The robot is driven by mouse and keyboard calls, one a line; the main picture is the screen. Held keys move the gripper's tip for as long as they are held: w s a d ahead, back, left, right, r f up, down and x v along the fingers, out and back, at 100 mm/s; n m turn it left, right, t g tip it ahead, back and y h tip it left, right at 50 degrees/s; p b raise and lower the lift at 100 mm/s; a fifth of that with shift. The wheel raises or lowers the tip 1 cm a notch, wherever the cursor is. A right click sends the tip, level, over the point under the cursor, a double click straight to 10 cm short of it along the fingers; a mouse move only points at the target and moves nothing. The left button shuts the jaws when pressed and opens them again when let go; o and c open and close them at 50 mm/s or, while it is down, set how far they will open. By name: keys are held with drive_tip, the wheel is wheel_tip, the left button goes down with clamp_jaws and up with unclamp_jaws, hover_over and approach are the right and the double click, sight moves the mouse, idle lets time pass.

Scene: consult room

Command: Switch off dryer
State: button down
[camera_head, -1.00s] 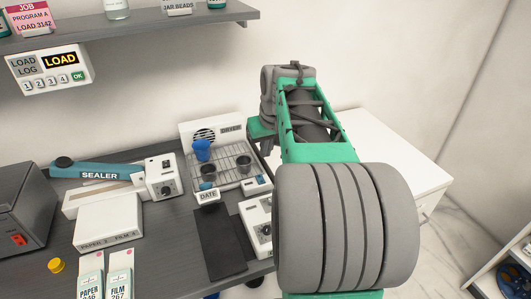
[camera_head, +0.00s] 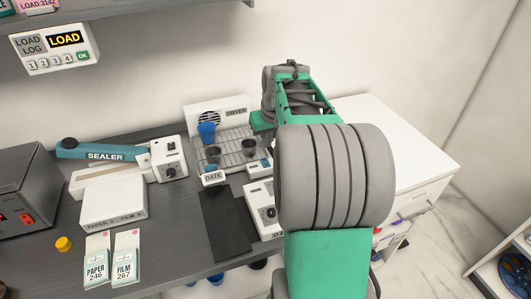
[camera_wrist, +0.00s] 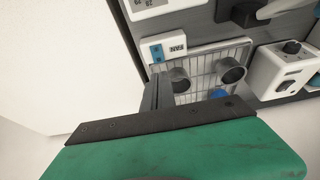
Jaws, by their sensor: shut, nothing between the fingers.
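The dryer (camera_head: 203,117) stands at the back of the dark bench, with a white panel, a round grille and a wire rack in front. Its small white switch box marked FAN, with a blue rocker, is at the rack's right front (camera_head: 258,166); it also shows in the wrist view (camera_wrist: 162,48). Which way the rocker is tipped is too small to tell. My gripper (camera_wrist: 158,88) is shut and empty, its grey fingers pointing toward the FAN box, with an apparent gap between them. In the head view my arm hides the gripper.
Two dark cups and a blue cup (camera_head: 207,131) stand on the rack, close to my fingers. A sealer (camera_head: 103,151) is left; a white cabinet (camera_head: 385,130) is right.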

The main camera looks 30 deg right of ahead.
sight(264, 159)
drive_tip(key=x, duration=0.2)
drive_tip(key=p+x, duration=0.1)
drive_tip(key=x, duration=0.4)
drive_tip(key=shift+s+a+f, duration=0.1)
drive_tip(key=shift+s, duration=0.25)
drive_tip(key=shift+f, duration=0.2)
